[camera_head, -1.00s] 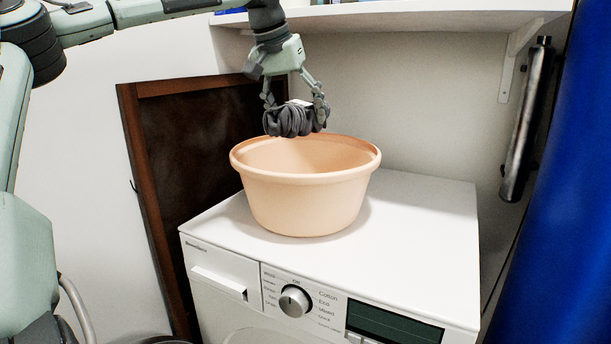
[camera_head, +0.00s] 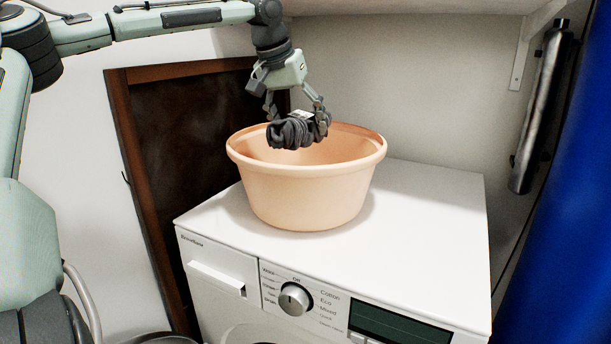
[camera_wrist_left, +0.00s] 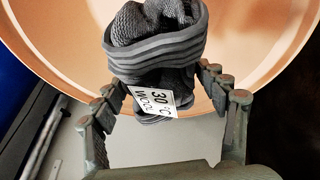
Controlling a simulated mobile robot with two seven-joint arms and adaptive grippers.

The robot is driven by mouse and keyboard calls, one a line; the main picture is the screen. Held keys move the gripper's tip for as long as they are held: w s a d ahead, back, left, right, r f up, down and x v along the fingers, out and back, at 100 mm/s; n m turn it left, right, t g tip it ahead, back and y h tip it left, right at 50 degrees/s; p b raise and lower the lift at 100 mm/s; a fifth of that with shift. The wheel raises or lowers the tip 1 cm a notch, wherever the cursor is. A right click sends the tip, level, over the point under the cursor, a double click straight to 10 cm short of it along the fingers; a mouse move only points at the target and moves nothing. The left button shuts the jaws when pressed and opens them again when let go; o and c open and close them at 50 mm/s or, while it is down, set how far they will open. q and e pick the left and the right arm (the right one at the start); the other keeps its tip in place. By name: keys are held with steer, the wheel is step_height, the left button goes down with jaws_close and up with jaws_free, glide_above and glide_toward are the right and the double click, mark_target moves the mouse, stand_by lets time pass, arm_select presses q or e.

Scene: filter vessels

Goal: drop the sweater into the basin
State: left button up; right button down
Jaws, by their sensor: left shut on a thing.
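The sweater (camera_head: 291,133) is a dark grey, ribbed, bunched knit with a white care tag. My left gripper (camera_head: 297,108) is shut on it and holds it over the peach basin (camera_head: 305,200), near the level of the rim. In the left wrist view the sweater (camera_wrist_left: 155,45) is between the fingers of my left gripper (camera_wrist_left: 160,90), and its tag reads "30°C WOOL". The inside of the basin (camera_wrist_left: 240,40) shows behind it. The basin stands upright on the white washing machine, and its floor is hidden in the head view. My right gripper is not in view.
The washing machine (camera_head: 430,220) has bare top around the basin, mostly to the right. A dark brown-framed board (camera_head: 180,150) leans behind at left. A shelf bracket (camera_head: 530,45), a metal cylinder (camera_head: 540,110) and a blue surface (camera_head: 570,200) are at right.

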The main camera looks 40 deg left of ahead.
mark_target(301, 114)
arm_select(q)
steer(key=shift+f, duration=0.1)
steer(key=o, duration=1.5)
steer(key=v, duration=1.2)
steer(key=x, duration=1.2)
steer(key=shift+r, duration=1.95)
